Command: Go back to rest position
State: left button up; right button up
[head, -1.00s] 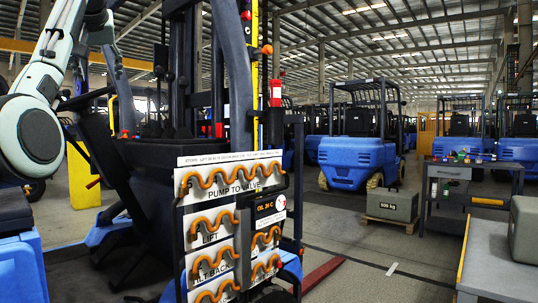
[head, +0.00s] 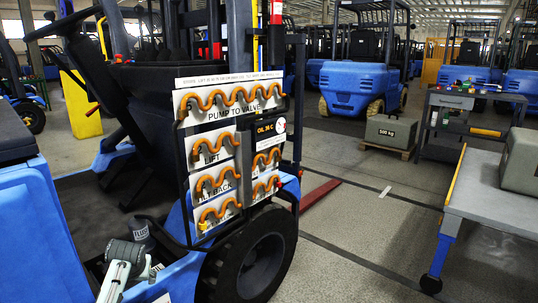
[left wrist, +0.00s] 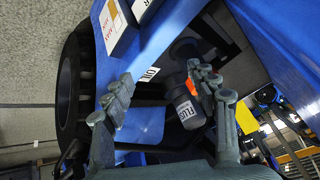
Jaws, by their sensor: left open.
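My left arm comes in at the bottom left of the head view, low beside the forklift with the hose board. My left gripper (head: 128,258) is there, seen only in part. In the left wrist view its two grey fingers (left wrist: 160,78) are spread apart. A dark bottle with a white label, partly readable as "FLUS" (left wrist: 183,105), stands beyond and between the fingers, nearer the right one. I cannot tell whether they touch. The bottle also shows in the head view (head: 140,229), just above the gripper. My right gripper is not in view.
The hose board (head: 232,150), with orange wavy hoses, hangs on the near forklift above a black tyre (head: 256,262). A grey wheeled table (head: 500,205) stands at right. A 500 kg block (head: 391,130) sits on a pallet. Open floor lies between tyre and table.

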pick_arm(q)
jog(key=s+d+f+m+g, duration=0.1)
jog(key=s+d+f, duration=0.2)
jog(key=s, duration=0.8)
jog(key=s+d+f+m+g+h, duration=0.1)
jog(key=s+d+f, duration=0.2)
jog(key=s+f, duration=0.5)
jog(key=s+d+f+m+g+h, duration=0.1)
jog(key=s+f, duration=0.4)
jog(key=s, duration=1)
jog(key=shift+s+d+f+p, duration=0.2)
jog(key=shift+s+d+p, duration=0.15)
jog(key=shift+d, duration=0.55)
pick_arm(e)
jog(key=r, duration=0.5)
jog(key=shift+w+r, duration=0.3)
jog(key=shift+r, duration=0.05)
